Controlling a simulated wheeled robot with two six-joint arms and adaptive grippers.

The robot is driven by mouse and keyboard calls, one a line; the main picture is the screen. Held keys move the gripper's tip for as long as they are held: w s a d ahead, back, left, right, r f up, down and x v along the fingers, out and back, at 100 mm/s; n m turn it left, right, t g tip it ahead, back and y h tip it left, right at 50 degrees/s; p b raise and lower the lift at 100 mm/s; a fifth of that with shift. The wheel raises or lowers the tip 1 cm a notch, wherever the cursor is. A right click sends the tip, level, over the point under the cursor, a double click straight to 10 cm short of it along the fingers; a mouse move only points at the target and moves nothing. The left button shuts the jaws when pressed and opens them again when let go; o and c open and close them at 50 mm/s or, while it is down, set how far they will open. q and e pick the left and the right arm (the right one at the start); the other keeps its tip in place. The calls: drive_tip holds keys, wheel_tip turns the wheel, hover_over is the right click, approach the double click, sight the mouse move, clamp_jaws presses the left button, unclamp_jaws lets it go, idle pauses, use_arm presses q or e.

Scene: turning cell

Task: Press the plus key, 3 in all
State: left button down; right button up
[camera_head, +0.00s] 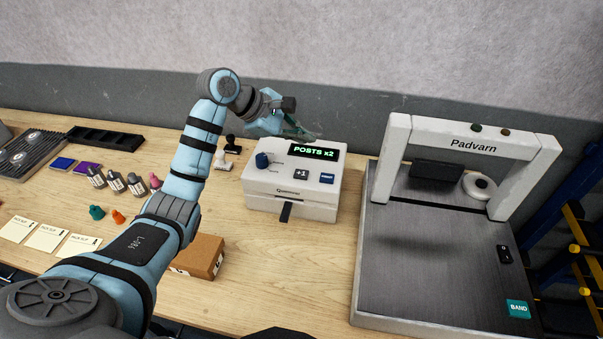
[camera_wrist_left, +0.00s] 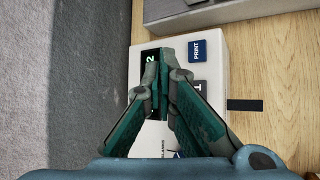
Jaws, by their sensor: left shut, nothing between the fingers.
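The white label printer (camera_head: 290,205) stands on the wooden table, its display (camera_head: 314,151) reading "POSTS x2". The dark plus key (camera_head: 302,174), marked "+1", is on its sloped front between the blue knob (camera_head: 262,160) and the blue PRINT key (camera_head: 327,178). My left gripper (camera_head: 308,136) is shut and empty, above the back of the printer. In the left wrist view its fingertips (camera_wrist_left: 163,72) lie over the display area, to the left of the plus key (camera_wrist_left: 199,86), which a finger partly hides. The PRINT key (camera_wrist_left: 197,51) shows clearly there. My right gripper is not in view.
A large grey machine marked Padvarn (camera_head: 455,255) stands right of the printer. Black-handled stamps (camera_head: 226,150) stand left of it. A cardboard box (camera_head: 203,255), small bottles (camera_head: 115,182) and paper slips (camera_head: 47,238) lie around my left arm. Table in front of the printer is clear.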

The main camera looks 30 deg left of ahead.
sight(302, 176)
use_arm(q)
wheel_tip(302, 176, down, 9)
drive_tip(key=b, duration=0.6)
drive_tip(key=shift+r, duration=0.15)
idle(0.9)
drive_tip(key=shift+f+b, duration=0.35)
drive_tip(key=shift+b, duration=0.05)
drive_tip(key=shift+f+b, duration=0.4)
drive_tip(key=shift+f, duration=0.05)
idle(0.5)
drive_tip(key=shift+r, duration=0.1)
drive_tip(key=shift+r+p, duration=0.65)
drive_tip(key=shift+r, duration=0.15)
drive_tip(key=shift+r, duration=0.1)
wheel_tip(302, 176, up, 5)
drive_tip(key=p, duration=0.3)
drive_tip(key=shift+p, duration=0.35)
